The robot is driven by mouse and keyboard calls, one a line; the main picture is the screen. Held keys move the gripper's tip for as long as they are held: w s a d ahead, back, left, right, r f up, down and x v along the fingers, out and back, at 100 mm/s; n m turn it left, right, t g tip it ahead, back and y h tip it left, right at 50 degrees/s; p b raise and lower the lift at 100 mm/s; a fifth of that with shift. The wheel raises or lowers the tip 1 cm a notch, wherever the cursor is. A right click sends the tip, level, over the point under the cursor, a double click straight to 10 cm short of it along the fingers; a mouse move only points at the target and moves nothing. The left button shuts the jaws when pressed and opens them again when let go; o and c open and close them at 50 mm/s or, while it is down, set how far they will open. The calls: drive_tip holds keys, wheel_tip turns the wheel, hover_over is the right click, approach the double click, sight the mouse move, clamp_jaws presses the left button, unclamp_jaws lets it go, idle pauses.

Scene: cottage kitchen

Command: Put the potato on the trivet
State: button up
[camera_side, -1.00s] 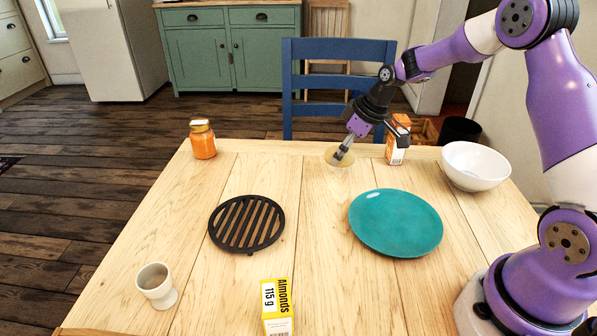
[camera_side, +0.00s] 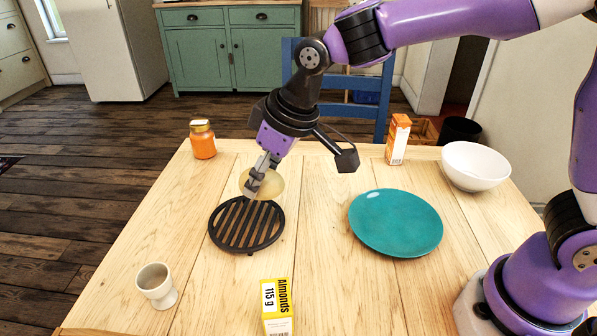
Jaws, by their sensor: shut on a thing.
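The potato (camera_side: 270,187) is a pale yellow, rounded thing held in my gripper (camera_side: 255,186), whose fingers are shut on it and hide part of it. The trivet (camera_side: 246,237) is a round black slatted grid lying flat on the table at left of centre. The potato shows over the trivet's far edge; it seems to be held a little above it, though I cannot tell the exact gap.
A teal plate (camera_side: 396,223) lies right of the trivet. An orange jar (camera_side: 202,140), an orange carton (camera_side: 397,140) and a white bowl (camera_side: 475,166) stand toward the back. A pale cup (camera_side: 157,286) and an almonds box (camera_side: 277,308) stand in front. Bare wooden table (camera_side: 325,270) lies between.

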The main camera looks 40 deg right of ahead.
drive_tip(key=s+a, duration=0.3)
drive_tip(key=a, duration=0.4)
approach(241, 218)
drive_tip(key=shift+w+a+f, duration=0.2)
drive_tip(key=shift+w, duration=0.25)
drive_tip(key=shift+w+a+f, duration=0.2)
drive_tip(key=shift+w, duration=0.25)
drive_tip(key=shift+f, duration=2.05)
drive_tip(key=shift+f, duration=0.1)
drive_tip(key=o, duration=1.2)
